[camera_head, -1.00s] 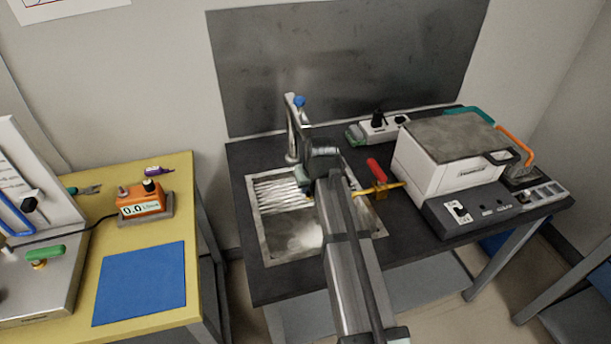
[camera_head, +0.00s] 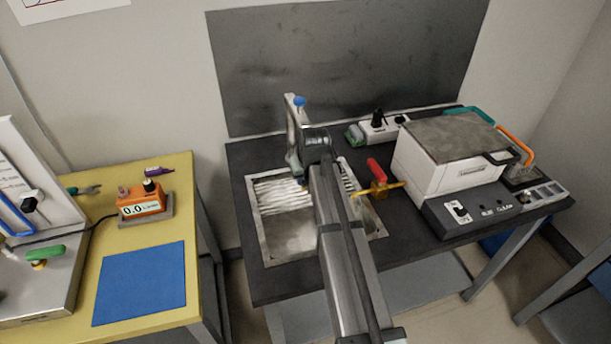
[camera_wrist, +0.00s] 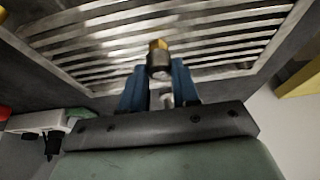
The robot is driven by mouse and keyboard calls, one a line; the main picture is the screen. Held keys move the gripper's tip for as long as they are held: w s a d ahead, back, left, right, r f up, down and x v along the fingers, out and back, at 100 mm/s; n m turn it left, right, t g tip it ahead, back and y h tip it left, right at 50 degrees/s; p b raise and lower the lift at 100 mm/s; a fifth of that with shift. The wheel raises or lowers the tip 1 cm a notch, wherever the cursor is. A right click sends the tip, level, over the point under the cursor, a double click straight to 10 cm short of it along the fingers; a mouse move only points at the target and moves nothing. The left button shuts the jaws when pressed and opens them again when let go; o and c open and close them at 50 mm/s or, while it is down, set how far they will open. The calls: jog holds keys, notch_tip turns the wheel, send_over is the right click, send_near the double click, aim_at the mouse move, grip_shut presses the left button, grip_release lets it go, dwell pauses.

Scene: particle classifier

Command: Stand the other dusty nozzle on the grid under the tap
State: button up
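In the wrist view the blue fingers of my gripper (camera_wrist: 158,80) are closed around a small nozzle (camera_wrist: 158,58) with a grey metal body and a brass-coloured end. The slatted metal grid (camera_wrist: 90,42) of the sink lies beyond it, and a gap between nozzle and grid cannot be judged. In the head view the grid (camera_head: 272,193) shows at the back of the sink, left of my arm. The tap (camera_head: 291,125), grey with a blue top, stands behind the sink, close to my gripper's wrist. My arm hides the fingers and the nozzle in the head view. No second nozzle is clear on the grid.
A red-handled brass fitting (camera_head: 377,178) stands at the sink's right edge, close to my arm. A white box-shaped machine (camera_head: 445,165) stands further right. A small grey device (camera_head: 378,128) sits behind. The yellow table (camera_head: 85,210) with a blue mat (camera_head: 140,283) is at left.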

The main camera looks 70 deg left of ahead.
jog(key=o, duration=0.4)
jog(key=shift+o, duration=0.2)
jog(key=shift+r, duration=0.1)
jog(key=shift+d+r, duration=0.2)
jog(key=shift+r, duration=0.25)
jog(key=d, duration=1.2)
jog(key=shift+r, duration=0.15)
